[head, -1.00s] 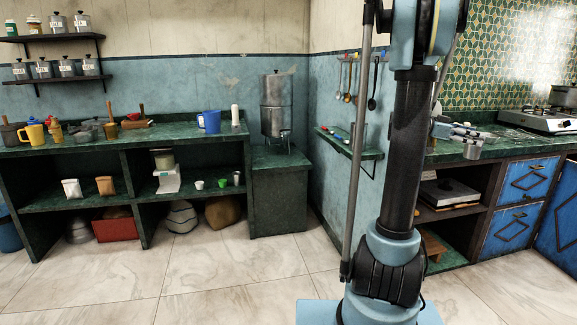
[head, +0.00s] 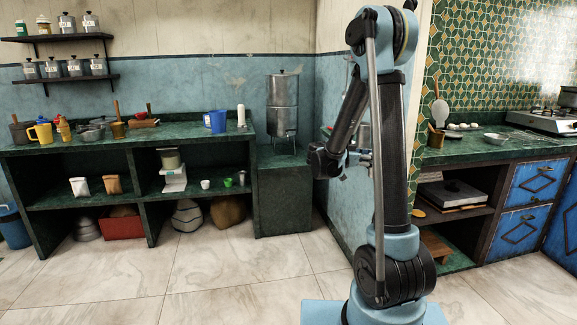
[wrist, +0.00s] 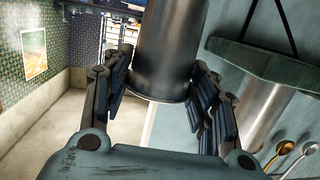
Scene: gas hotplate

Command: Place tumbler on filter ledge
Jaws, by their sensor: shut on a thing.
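In the wrist view my gripper (wrist: 163,84) is shut on a metal tumbler (wrist: 168,45), with one finger on each side of it. One end of the tumbler runs out of the top of the picture. In the head view my gripper (head: 357,158) is mostly hidden behind my arm links, in front of the blue side wall. The steel water filter (head: 283,100) stands at the back on a green stone ledge (head: 285,162), left of my arm. The ledge's bare front strip shows below the filter. The tumbler is apart from this ledge.
A green wall shelf (wrist: 262,62) with a metal cylinder (wrist: 262,112) against it is close to the gripper's right in the wrist view. Spoons (wrist: 283,148) hang there too. Floor before the ledge is clear.

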